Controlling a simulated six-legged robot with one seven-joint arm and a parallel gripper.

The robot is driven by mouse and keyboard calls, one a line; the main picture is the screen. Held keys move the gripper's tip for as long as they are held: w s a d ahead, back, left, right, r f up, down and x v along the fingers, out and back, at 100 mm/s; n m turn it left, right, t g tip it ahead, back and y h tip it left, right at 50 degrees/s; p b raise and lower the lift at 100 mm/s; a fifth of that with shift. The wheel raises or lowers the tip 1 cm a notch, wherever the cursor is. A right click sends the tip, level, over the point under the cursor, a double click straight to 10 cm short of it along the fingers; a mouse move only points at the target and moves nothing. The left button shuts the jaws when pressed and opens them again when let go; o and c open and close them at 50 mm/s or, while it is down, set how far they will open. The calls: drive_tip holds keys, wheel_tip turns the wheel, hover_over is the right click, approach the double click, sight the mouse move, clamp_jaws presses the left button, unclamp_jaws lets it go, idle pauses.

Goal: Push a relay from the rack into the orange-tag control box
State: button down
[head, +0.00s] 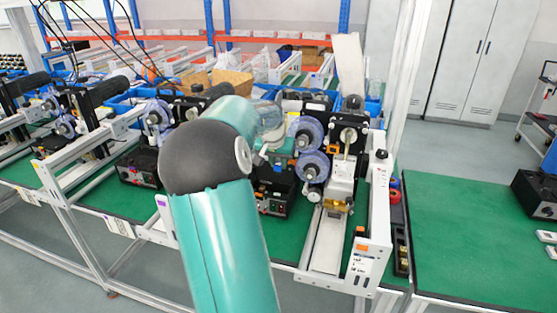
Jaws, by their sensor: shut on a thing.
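My teal arm with its black elbow rises from the bottom and bends across the middle of the head view. Its far end lies behind the elbow, against the machine; I cannot make out the gripper's fingers or anything held in them. A black control box (275,203) with small coloured buttons sits under the coder beside the arm, partly covered by it. An orange tag (361,245) shows on the white end plate right of it. Another black control box (138,173) sits to the left. I cannot clearly tell a relay or its rack.
Purple-blue spools (313,166) and a white unit with a brass part (340,182) stand just right of my arm. A narrow strip with red, blue and brass-coloured parts (402,245) runs beside the white frame. The green table (455,225) at right is largely clear.

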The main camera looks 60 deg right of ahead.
drive_tip(key=shift+w+a+f, duration=0.15)
drive_tip(key=shift+f, duration=0.2)
drive_tip(key=shift+a+f, duration=0.1)
drive_tip(key=shift+f, duration=4.55)
drive_tip(key=shift+f, duration=0.25)
drive_tip(key=c, duration=1.1)
unclamp_jaws()
drive_tip(key=shift+c, duration=0.2)
drive_tip(key=v, duration=1.3)
drive_tip(key=shift+a+r, duration=0.15)
drive_tip(key=shift+r, duration=0.2)
